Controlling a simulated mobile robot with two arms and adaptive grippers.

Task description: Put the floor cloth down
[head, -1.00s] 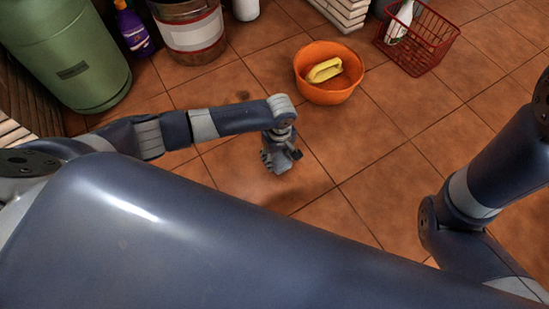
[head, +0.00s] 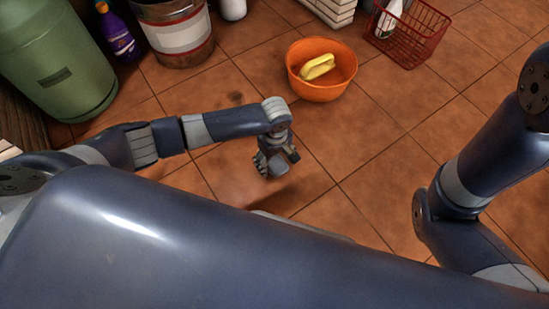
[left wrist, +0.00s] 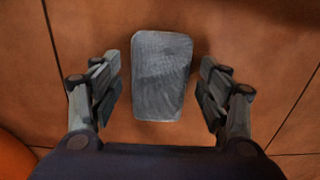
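The floor cloth (left wrist: 162,76) is a grey, textured, roughly rectangular piece in the left wrist view. It shows between the two fingers of my left gripper (left wrist: 161,90), with a gap on each side. The fingers are apart and do not visibly touch it. I cannot tell whether it lies flat on the tiles. In the head view my left gripper (head: 273,165) points down over the floor, and I cannot make out the cloth there. My right arm is at the right of the head view, but its gripper is out of view.
An orange basin (head: 321,88) with a yellow brush-like item (head: 317,67) stands beyond my left gripper. A red wire basket (head: 410,38) is further right. A green gas cylinder (head: 55,65), a purple bottle (head: 118,35) and a metal bucket (head: 178,38) stand upper left. Tiles (head: 375,155) on the right are clear.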

